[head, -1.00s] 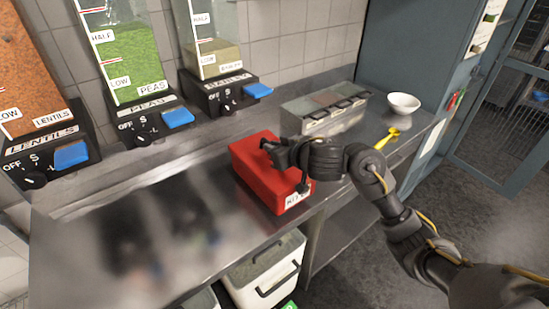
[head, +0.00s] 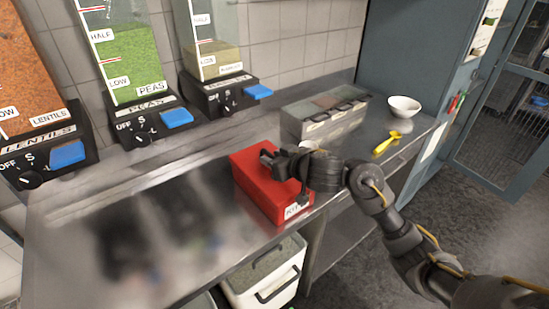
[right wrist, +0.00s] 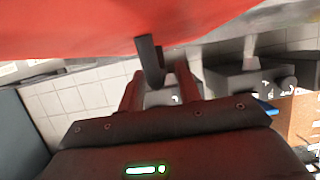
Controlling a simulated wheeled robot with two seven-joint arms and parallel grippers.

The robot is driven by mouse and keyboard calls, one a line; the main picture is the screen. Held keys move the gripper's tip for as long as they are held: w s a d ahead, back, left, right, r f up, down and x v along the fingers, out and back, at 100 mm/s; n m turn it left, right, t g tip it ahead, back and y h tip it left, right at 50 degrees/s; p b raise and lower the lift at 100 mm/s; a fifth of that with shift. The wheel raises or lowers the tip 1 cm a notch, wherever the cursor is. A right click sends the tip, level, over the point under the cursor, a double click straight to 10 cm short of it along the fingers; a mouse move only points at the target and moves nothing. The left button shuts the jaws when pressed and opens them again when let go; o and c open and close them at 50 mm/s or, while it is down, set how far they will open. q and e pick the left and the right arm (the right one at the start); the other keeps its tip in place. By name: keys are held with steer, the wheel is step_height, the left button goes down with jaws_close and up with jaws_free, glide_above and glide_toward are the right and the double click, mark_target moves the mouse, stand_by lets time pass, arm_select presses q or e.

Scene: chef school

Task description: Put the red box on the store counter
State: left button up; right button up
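The red box (head: 252,172) sits on the metal counter (head: 75,250), near its front edge, with a white label on its front end. My right gripper (head: 268,159) is over the box's top, its arm coming in from the right. In the right wrist view the box's red surface (right wrist: 70,30) fills the top. There the right gripper's fingers (right wrist: 158,85) stand apart, with a dark handle-like part (right wrist: 150,60) showing between them. I cannot tell whether either finger touches it. My left gripper is not in view.
Dispensers of lentils (head: 35,75), peas (head: 135,70) and another food line the wall. A lidded container rack (head: 325,122), a white bowl (head: 404,106) and a yellow spoon (head: 387,143) stand to the right. White bins (head: 265,275) are below. The counter's left part is clear.

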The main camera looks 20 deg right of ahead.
steer(key=shift+r, duration=0.15)
steer(key=p+v, duration=0.5)
steer(key=v, duration=0.5)
steer(key=shift+s+d+r+p, duration=0.1)
steer(key=shift+s+r+p, duration=0.1)
steer(key=shift+p, duration=0.1)
steer(key=shift+s+d, duration=0.25)
steer(key=shift+s, duration=0.5)
steer(key=shift+r, duration=0.1)
